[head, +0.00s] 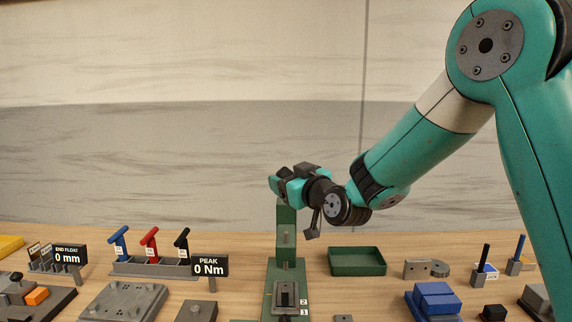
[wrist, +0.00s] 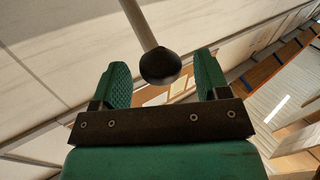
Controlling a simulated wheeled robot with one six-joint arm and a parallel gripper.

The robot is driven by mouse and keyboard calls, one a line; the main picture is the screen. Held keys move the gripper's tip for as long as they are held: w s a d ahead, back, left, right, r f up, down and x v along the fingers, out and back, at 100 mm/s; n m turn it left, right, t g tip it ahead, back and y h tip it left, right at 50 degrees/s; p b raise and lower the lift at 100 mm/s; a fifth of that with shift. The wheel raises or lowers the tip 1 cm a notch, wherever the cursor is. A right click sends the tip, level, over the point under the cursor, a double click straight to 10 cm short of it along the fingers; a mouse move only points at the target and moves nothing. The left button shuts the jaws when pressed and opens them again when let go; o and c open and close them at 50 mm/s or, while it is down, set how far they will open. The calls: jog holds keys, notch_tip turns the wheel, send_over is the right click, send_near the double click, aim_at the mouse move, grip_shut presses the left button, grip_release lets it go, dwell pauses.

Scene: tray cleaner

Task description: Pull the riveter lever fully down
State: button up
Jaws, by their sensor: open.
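The riveter is a green post (head: 286,220) on a green base (head: 270,296) at the middle of the bench. Its lever shows in the wrist view as a pale rod (wrist: 138,22) with a black ball knob (wrist: 160,67). My gripper (head: 277,183) is at the top of the post in the head view and hides the lever there. In the wrist view my gripper (wrist: 162,78) is open, with one green finger on each side of the knob. Gaps show at both sides of the knob, so it is not clamped.
A green tray (head: 357,262) stands right of the riveter. A rack with blue, red and black T-handles (head: 150,257) and a "0 Nm" display (head: 209,266) stand left. The air above the bench left of the post is clear.

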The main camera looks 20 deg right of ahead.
jog(key=shift+x, duration=1)
jog(key=shift+c, duration=0.3)
